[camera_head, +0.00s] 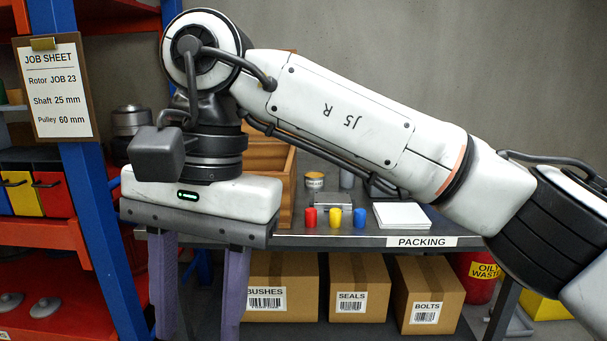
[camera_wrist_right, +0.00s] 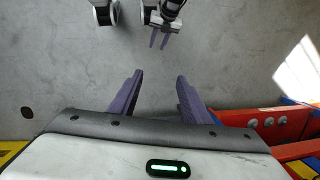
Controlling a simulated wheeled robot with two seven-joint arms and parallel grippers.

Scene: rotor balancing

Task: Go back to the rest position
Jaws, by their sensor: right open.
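My right gripper (camera_head: 198,318) hangs at the left of the head view, its purple fingers pointing down and spread apart. My right arm reaches across the picture from the right, in front of the bench. In the right wrist view the right gripper (camera_wrist_right: 160,78) is open and empty over bare grey floor. A second, small gripper with two purple fingers apart shows at the top of that view, which looks like my left gripper (camera_wrist_right: 160,40). It is not in the head view.
A packing bench (camera_head: 345,240) stands behind the arm, with red, yellow and blue caps (camera_head: 334,217) and a white stack (camera_head: 402,215). Boxes (camera_head: 360,287) sit below. A blue-and-red rack (camera_head: 95,230) with a job sheet (camera_head: 47,95) is close left of the right gripper.

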